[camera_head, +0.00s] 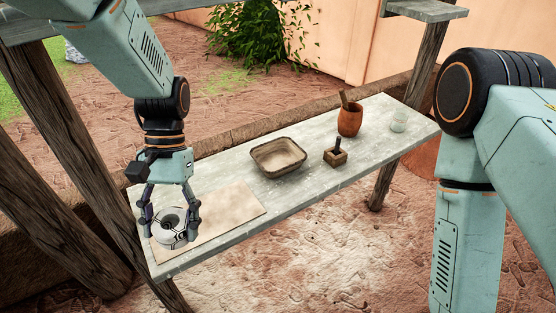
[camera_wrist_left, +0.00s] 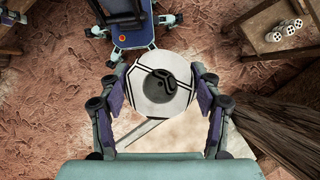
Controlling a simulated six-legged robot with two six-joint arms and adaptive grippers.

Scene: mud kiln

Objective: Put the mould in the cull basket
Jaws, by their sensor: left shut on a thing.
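A white, rounded piece with a dark hollow and black lines, apparently the mould (camera_head: 172,239), is at the left end of the bench. It also shows in the left wrist view (camera_wrist_left: 147,109). My left gripper (camera_head: 172,217) points down with its fingers on both sides of it, shut on it. I cannot tell whether its underside touches the board below. A shallow tan rectangular basket (camera_head: 278,155), which may be the cull basket, sits mid-bench, to the right of the gripper. It looks empty. My right gripper is out of view; only that arm shows at the right.
A tan board (camera_head: 228,208) lies under the left gripper. Right of the basket are a small wooden box with a dark handle (camera_head: 336,157), an orange pot with a stick (camera_head: 350,120) and a pale cup (camera_head: 399,121). A wooden post (camera_head: 65,150) stands left.

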